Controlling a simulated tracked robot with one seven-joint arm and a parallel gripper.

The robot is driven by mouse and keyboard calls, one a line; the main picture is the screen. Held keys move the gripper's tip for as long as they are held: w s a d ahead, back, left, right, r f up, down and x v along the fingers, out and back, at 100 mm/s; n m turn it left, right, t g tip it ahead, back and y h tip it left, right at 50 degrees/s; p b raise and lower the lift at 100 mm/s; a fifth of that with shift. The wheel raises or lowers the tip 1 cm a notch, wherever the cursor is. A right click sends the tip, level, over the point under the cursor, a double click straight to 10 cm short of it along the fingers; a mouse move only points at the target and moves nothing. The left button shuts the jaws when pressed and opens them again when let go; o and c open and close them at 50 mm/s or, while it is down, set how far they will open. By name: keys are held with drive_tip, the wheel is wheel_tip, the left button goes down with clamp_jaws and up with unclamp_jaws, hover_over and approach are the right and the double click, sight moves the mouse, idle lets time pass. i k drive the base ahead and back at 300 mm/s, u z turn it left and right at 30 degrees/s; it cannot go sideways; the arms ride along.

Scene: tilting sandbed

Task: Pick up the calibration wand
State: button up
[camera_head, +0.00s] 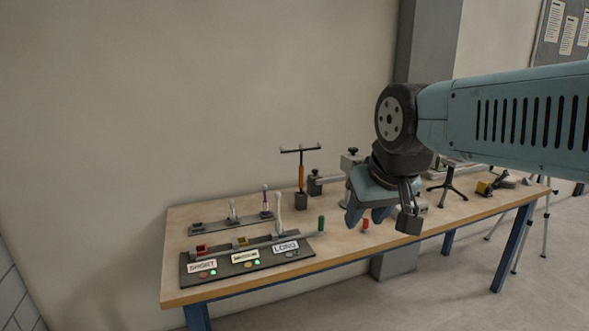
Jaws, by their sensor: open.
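The calibration wand appears to be the T-shaped tool with an orange handle (301,176) and a dark crossbar with small light ends. It stands upright in a small dark holder (301,200) at the back of the wooden table (345,250). My gripper (367,216) hangs from the arm at the right, pointing down. Its two blue-grey fingers are apart, with nothing seen between them. In the picture it is right of the wand and a little lower, not touching it. The table behind my gripper is partly hidden.
A dark panel (218,279) labelled SHORT and LONG stands at the table's front left. A dark rack (215,226) with light-tipped rods lies behind it. A green cylinder (321,223) and a red one (365,225) stand near my gripper. Metal fixtures and a small tripod (448,184) are further right.

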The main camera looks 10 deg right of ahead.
sight(282, 148)
drive_tip(key=k, duration=0.4)
drive_tip(key=u, duration=0.65)
drive_tip(key=i, duration=1.5)
drive_tip(key=z, duration=1.15)
